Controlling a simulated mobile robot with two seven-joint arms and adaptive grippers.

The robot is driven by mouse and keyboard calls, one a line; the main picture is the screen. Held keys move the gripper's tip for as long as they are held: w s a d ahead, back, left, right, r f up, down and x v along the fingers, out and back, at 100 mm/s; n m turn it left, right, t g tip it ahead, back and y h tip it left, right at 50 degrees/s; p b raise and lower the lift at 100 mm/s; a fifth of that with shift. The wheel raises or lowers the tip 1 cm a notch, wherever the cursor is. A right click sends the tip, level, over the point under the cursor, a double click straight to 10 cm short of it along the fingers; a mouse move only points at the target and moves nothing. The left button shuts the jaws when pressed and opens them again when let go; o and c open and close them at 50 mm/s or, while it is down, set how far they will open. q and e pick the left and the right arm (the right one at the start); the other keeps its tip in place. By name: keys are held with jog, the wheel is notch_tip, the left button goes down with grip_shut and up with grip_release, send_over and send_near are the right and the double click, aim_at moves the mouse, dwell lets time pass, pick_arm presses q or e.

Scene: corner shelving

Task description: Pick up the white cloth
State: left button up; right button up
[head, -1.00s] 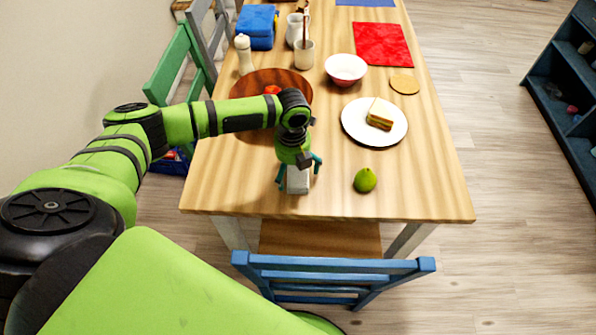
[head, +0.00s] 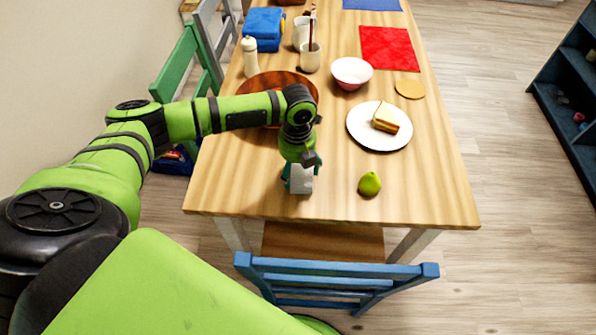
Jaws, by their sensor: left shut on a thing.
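The white cloth (head: 301,181) is a small pale block-like bundle near the front edge of the wooden table (head: 420,195). My left gripper (head: 300,184) comes down on it from above and is shut on it, with teal fingers at its sides. The fingers and wrist hide part of the cloth. I cannot tell whether the cloth still touches the table. My right gripper is not in view.
A green pear (head: 369,184) lies just right of the gripper. Behind are a white plate (head: 364,138) with a sandwich (head: 385,119), a brown round tray (head: 254,84), a bowl (head: 351,75) and a white bottle (head: 250,58). A blue chair (head: 330,267) stands at the front.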

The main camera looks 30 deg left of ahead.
aim_at(301, 168)
pick_arm(q)
jog(key=r, duration=0.1)
jog(key=w+r, duration=0.1)
jog(key=shift+d+r+b, duration=0.15)
jog(key=shift+r+b, duration=0.25)
jog(key=w+d+r+b, duration=0.2)
jog(key=w+r, duration=0.4)
jog(key=w, duration=0.4)
jog(key=shift+w+d+r+b, duration=0.25)
jog(key=shift+d+b, duration=0.15)
jog(key=shift+b, duration=0.15)
jog(key=shift+s, duration=0.1)
jog(key=o, duration=0.3)
jog(key=shift+c, duration=1)
